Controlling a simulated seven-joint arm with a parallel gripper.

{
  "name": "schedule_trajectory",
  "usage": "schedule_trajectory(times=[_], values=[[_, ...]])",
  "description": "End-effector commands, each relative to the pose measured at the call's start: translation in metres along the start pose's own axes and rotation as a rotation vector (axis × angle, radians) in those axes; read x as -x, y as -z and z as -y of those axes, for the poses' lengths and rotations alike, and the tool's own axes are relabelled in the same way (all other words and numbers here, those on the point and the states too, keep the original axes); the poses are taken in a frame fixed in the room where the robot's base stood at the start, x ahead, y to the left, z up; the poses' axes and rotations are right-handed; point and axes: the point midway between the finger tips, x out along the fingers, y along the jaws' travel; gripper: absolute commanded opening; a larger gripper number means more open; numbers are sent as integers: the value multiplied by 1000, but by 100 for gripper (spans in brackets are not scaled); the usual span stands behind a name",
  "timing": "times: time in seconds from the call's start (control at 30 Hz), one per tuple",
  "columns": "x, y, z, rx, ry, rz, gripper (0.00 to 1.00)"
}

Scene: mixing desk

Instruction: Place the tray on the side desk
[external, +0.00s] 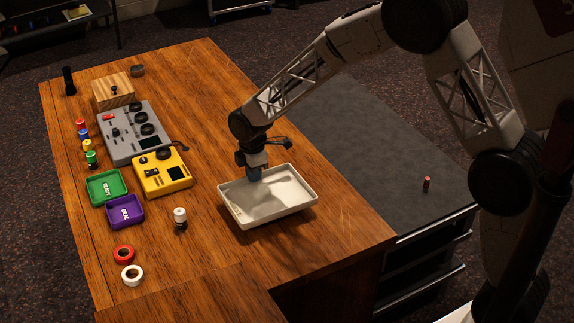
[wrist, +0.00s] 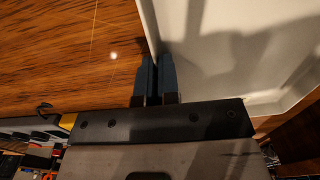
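The white rectangular tray (external: 295,205) is at the right part of the wooden desk, its long side facing the camera. A dark shadow lies under its front side; I cannot tell whether it is raised slightly. My gripper (external: 254,176) points down at the tray's far left wall. In the wrist view my gripper (wrist: 157,58) has its two blue-grey fingers close together, one on each side of the wall of the tray (wrist: 225,75). The side desk (external: 365,135) is the lower dark grey surface to the right, above drawers.
On the wooden desk (external: 215,85), left of the tray, are a white-capped bottle (external: 180,217), yellow device (external: 163,174), grey mixer (external: 134,132), green bin (external: 106,187), purple bin (external: 125,211) and tape rolls (external: 132,275).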

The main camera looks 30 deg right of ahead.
Motion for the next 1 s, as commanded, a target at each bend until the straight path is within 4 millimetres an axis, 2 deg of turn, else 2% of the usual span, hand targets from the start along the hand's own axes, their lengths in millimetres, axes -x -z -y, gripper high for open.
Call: schedule_trajectory(times=[0.33, 0.87, 0.9, 1.0], values=[[-30, 0, 0, 0, 1, 0, 0], [-37, 0, 0, 0, 1, 0, 0], [-37, 0, 0, 0, 1, 0, 9], [-37, 0, 0, 0, 1, 0, 24]])
